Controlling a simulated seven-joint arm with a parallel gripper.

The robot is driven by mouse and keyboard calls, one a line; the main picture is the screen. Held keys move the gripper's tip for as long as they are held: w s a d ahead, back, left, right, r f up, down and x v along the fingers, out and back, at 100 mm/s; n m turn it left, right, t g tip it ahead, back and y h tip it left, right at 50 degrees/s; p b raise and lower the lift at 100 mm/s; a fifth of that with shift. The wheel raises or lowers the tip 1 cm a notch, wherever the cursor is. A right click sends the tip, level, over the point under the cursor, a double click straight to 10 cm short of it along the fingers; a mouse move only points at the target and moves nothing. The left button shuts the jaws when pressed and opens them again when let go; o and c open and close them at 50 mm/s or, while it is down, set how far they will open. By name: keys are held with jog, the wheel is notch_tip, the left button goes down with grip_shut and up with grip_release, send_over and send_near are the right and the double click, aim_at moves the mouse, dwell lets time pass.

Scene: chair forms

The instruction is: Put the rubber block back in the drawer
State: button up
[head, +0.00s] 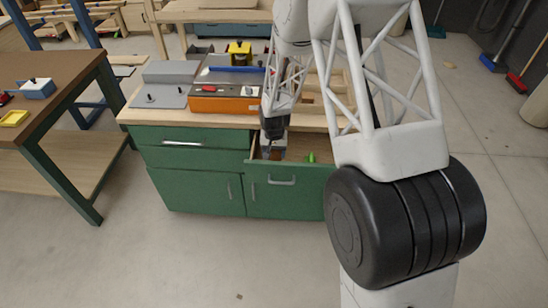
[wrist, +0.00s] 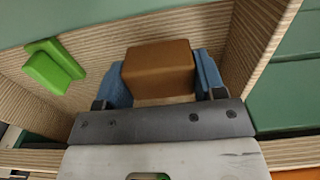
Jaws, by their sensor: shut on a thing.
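A brown rubber block (wrist: 158,68) is between the two blue finger pads of my gripper (wrist: 163,80) in the wrist view. The pads press on its left and right sides. In the head view my gripper (head: 273,148) points down into the left part of the open drawer (head: 283,181) of the green cabinet. The block is inside the drawer's walls as seen from the wrist. Whether it touches the drawer floor I cannot tell. A green object (wrist: 53,66) lies in the same drawer, to the left in the wrist view, and also shows in the head view (head: 311,157).
The wooden drawer wall (wrist: 257,45) is close to the right finger. On the bench top stand an orange-fronted box (head: 224,104), a grey plate (head: 160,97) and a yellow item (head: 239,52). A brown-topped table (head: 50,62) stands at the left.

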aim_at(274, 157)
jog(key=shift+f, duration=1.45)
jog(key=shift+f, duration=0.1)
jog(key=o, duration=1)
jog(key=shift+c, duration=0.2)
jog(key=shift+r, duration=6.1)
jog(key=shift+r, duration=0.1)
